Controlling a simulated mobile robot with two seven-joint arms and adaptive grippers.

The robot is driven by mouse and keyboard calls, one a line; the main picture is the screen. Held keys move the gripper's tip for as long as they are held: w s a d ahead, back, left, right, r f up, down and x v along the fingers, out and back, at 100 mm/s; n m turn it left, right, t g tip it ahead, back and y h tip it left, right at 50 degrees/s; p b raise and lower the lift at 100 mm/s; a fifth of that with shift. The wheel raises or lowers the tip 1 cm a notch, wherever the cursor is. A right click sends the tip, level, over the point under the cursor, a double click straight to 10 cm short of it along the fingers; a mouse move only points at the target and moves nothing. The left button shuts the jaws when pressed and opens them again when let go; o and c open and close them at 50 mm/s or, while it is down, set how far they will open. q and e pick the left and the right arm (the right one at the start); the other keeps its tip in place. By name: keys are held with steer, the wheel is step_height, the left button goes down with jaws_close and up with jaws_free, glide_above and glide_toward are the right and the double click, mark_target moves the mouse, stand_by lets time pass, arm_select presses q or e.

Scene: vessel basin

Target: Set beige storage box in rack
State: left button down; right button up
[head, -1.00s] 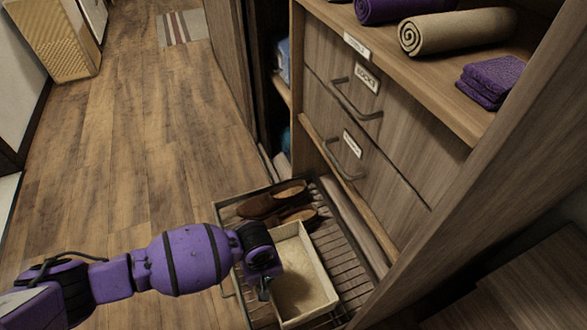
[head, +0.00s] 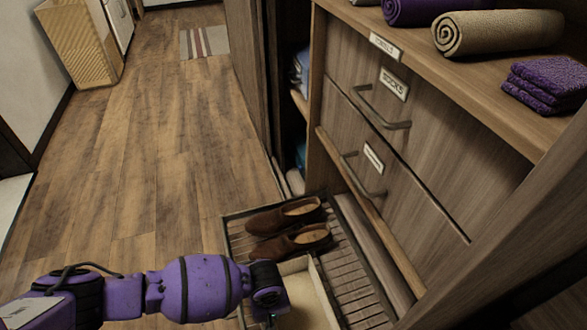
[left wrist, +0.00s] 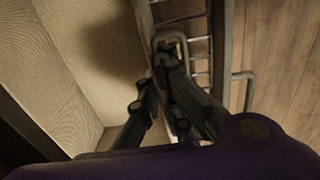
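The beige storage box (head: 312,293) is an open tray with pale walls, at the bottom of the head view. It is over or on the slatted pull-out rack (head: 352,262), just in front of the brown shoes; whether its base rests on the slats is hidden. My left gripper (head: 270,312) is at the box's left wall. In the left wrist view the box's inside (left wrist: 75,60) fills the left, and the dark fingers (left wrist: 160,85) straddle its wall, one inside and one outside, apparently closed on it. My right gripper is not in view.
A pair of brown shoes (head: 290,230) lies on the rack behind the box. Cabinet drawers with handles (head: 370,190) rise on the right, below a shelf with rolled towels (head: 490,32). The wooden floor (head: 160,150) to the left is clear.

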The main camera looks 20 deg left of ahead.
arm_select(q)
steer(key=c, duration=2)
jaws_free()
steer(key=shift+s+f, duration=0.1)
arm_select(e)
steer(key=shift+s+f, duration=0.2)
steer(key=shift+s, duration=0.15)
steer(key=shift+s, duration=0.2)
arm_select(q)
step_height(320, 180, up, 12)
steer(key=p, duration=0.6)
steer(key=shift+r, duration=0.2)
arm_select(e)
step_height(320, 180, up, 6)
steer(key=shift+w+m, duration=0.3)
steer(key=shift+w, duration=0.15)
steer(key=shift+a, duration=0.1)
